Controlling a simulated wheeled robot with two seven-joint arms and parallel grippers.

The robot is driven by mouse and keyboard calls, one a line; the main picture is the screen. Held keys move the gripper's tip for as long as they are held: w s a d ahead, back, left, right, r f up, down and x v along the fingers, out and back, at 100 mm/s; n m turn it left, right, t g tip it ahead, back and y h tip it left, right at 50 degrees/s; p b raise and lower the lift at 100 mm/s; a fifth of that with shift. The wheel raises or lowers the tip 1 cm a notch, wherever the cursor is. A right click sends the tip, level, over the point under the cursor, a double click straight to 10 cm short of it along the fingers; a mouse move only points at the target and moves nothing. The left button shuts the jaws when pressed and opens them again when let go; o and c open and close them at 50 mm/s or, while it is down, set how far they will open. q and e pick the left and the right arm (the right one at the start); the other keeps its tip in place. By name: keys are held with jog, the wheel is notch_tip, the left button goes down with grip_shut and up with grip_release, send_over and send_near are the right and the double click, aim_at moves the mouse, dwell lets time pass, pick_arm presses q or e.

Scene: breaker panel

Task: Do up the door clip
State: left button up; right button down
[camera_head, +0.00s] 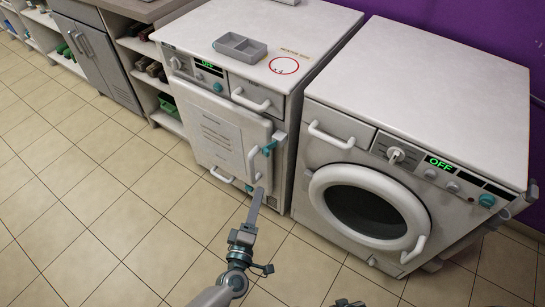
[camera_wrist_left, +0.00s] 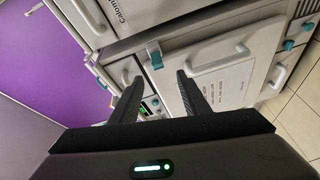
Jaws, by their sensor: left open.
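The white left machine has a front door (camera_head: 220,135) with a white handle (camera_head: 252,163). A teal clip (camera_head: 270,147) sits at the door's right edge, beside the handle. It sticks out a little; I cannot tell whether it is fastened. The teal clip (camera_wrist_left: 154,54) also shows in the left wrist view, beyond and between the finger tips. My left gripper (camera_head: 257,200) is in front of the machine, below the clip and apart from it. Its two fingers (camera_wrist_left: 157,88) are spread with nothing between them. I cannot make out my right gripper.
A front-loading washer (camera_head: 366,205) with a round door stands to the right. A grey tray (camera_head: 240,47) lies on the left machine's top. Open shelves (camera_head: 150,70) and a grey cabinet (camera_head: 95,60) stand further left. The tiled floor (camera_head: 110,200) in front is clear.

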pick_arm(q)
jog(key=n, duration=0.1)
jog(key=r+n+y, duration=0.1)
jog(key=n, duration=0.1)
jog(key=shift+d+r+y, duration=0.15)
jog(key=shift+y, duration=0.15)
pick_arm(e)
jog(key=shift+s+d, duration=0.45)
jog(key=shift+d, duration=0.1)
pick_arm(q)
send_near(267, 155)
jog(key=w, duration=0.3)
jog(key=w+d, duration=0.1)
jog(key=w, duration=0.5)
jog(key=shift+w+d+f, duration=0.15)
jog(key=shift+d+f, duration=0.05)
jog(key=shift+d, duration=0.15)
jog(key=shift+w+b, duration=0.3)
jog(key=shift+w, duration=0.05)
jog(key=shift+w+d, duration=0.15)
jog(key=shift+w, duration=0.2)
pick_arm(e)
jog(key=shift+s+a+r, duration=0.1)
jog(key=shift+r, duration=0.2)
